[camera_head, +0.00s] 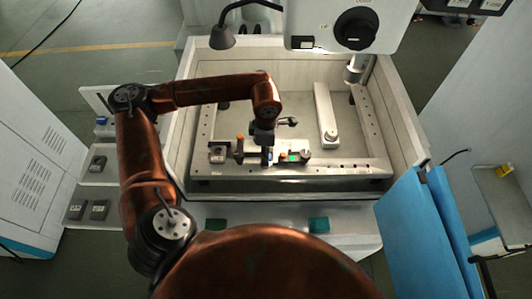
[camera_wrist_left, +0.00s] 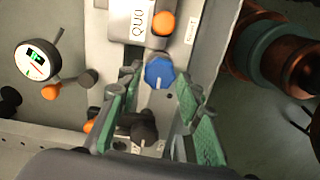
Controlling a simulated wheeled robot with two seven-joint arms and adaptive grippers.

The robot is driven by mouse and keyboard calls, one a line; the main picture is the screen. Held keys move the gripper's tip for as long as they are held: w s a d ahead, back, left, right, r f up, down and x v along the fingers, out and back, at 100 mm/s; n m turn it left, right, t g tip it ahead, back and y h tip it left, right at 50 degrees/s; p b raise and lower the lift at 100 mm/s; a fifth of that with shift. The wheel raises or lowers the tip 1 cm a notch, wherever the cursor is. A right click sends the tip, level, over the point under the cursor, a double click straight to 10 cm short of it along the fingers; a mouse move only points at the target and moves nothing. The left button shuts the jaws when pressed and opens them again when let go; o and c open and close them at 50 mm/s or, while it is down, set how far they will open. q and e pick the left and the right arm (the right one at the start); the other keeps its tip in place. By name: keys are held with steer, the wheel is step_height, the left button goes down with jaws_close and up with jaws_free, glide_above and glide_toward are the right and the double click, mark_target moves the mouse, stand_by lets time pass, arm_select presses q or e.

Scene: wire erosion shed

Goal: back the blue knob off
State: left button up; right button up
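The blue knob (camera_wrist_left: 159,72) has a pale pointer line and sits on a light metal fixture. In the left wrist view it lies between and just beyond the tips of my left gripper (camera_wrist_left: 158,90), whose two green-padded fingers are spread apart. I see a gap on each side of the knob and no clear contact. In the head view my left gripper (camera_head: 266,152) points down at the fixture near the front rail of the machine basin and hides most of the knob. My right gripper is not in view.
A round dial gauge (camera_wrist_left: 38,60), an orange knob (camera_wrist_left: 163,23) and a black knob (camera_wrist_left: 142,128) crowd the fixture around the fingers. The basin (camera_head: 408,135) has raised walls. A grey lamp head (camera_head: 222,38) and the machine head (camera_head: 345,25) stand behind. A blue panel (camera_head: 415,235) is at right.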

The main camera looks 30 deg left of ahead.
arm_select(q)
steer(key=shift+o, duration=1.2)
steer(key=shift+w, duration=0.1)
steer(key=shift+r, duration=0.1)
step_height(320, 180, up, 12)
